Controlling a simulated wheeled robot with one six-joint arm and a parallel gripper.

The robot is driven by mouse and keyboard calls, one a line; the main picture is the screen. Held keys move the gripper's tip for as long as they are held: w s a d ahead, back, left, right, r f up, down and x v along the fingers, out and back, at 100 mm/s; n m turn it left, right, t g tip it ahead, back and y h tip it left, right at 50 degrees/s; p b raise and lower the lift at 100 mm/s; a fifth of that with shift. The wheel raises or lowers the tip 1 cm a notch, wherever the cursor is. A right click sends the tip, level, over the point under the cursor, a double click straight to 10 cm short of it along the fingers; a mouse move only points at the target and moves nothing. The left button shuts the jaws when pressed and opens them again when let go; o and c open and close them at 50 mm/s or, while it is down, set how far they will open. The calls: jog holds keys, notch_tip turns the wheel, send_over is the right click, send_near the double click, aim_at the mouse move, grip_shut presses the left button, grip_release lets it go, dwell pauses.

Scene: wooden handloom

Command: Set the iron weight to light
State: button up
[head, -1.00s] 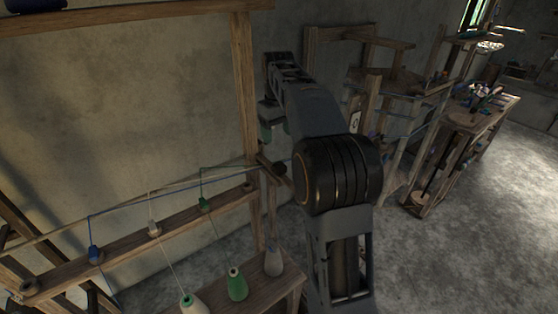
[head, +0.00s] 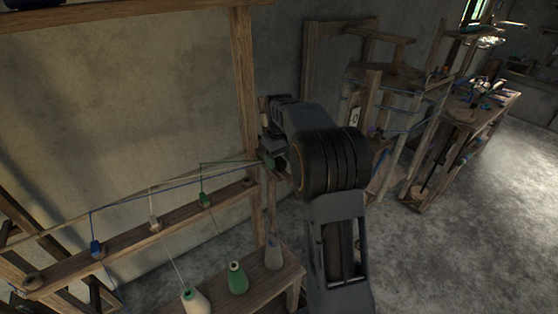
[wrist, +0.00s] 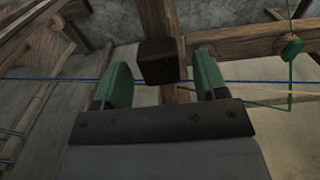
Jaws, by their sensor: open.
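In the wrist view, a dark block (wrist: 158,62), which looks like the iron weight, sits at the end of a wooden bar (wrist: 158,20). My gripper (wrist: 164,72) is open, with one green finger on each side of the block. The block appears a little beyond or level with the fingertips, and gaps show on both sides; I cannot tell the exact depth. No contact shows. In the head view, my arm hides the block, and only a bit of my gripper (head: 269,159) shows beside the wooden post. No setting mark for light is readable.
A blue thread (wrist: 50,80) runs across the wrist view near my fingers. A green guide (wrist: 292,48) with thread hangs at the right. In the head view, thread cones (head: 237,279) stand on a wooden shelf below, and a post (head: 246,90) rises left of my arm.

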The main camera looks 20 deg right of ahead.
jog(key=shift+f, duration=0.45)
jog(key=shift+c, duration=0.4)
